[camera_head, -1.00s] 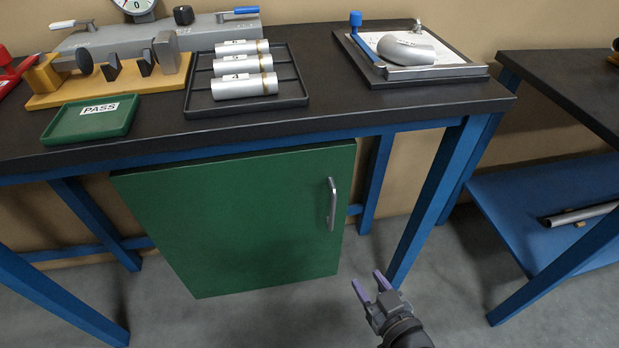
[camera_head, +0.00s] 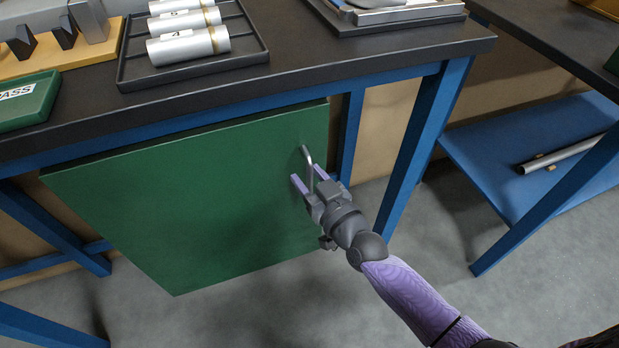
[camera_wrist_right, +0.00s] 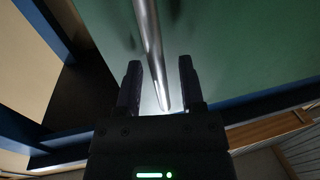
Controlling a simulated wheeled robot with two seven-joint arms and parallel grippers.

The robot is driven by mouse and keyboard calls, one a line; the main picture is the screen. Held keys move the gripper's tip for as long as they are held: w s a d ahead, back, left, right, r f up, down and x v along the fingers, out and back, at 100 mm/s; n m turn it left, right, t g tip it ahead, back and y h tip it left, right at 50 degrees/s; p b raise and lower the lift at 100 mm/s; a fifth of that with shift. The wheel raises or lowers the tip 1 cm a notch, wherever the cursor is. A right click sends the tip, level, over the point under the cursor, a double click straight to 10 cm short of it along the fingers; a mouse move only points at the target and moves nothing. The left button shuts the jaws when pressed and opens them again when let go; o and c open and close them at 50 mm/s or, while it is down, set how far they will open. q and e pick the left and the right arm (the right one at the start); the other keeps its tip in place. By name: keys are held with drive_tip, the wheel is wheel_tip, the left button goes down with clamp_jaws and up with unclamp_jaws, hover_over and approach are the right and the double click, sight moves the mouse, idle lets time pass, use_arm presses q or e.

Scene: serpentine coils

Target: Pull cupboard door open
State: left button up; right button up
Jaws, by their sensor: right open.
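The green cupboard door (camera_head: 185,195) hangs under the workbench and looks shut. Its silver bar handle (camera_head: 307,156) is near the door's right edge, its lower part hidden behind my right gripper. My right gripper (camera_head: 307,178) is open at the handle. In the right wrist view the handle (camera_wrist_right: 150,50) runs down between the two dark fingers (camera_wrist_right: 160,82), with a gap on each side. The green door (camera_wrist_right: 240,50) fills the background there. My left gripper is not in view.
The black workbench top (camera_head: 330,60) overhangs the door, with a black rack (camera_head: 190,68) of silver cylinders and a green PASS tray (camera_head: 30,105) on it. A blue table leg (camera_head: 420,140) stands right of the door. Grey floor (camera_head: 250,315) in front is clear.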

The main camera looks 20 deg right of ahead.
clamp_jaws()
idle(0.8)
idle(0.5)
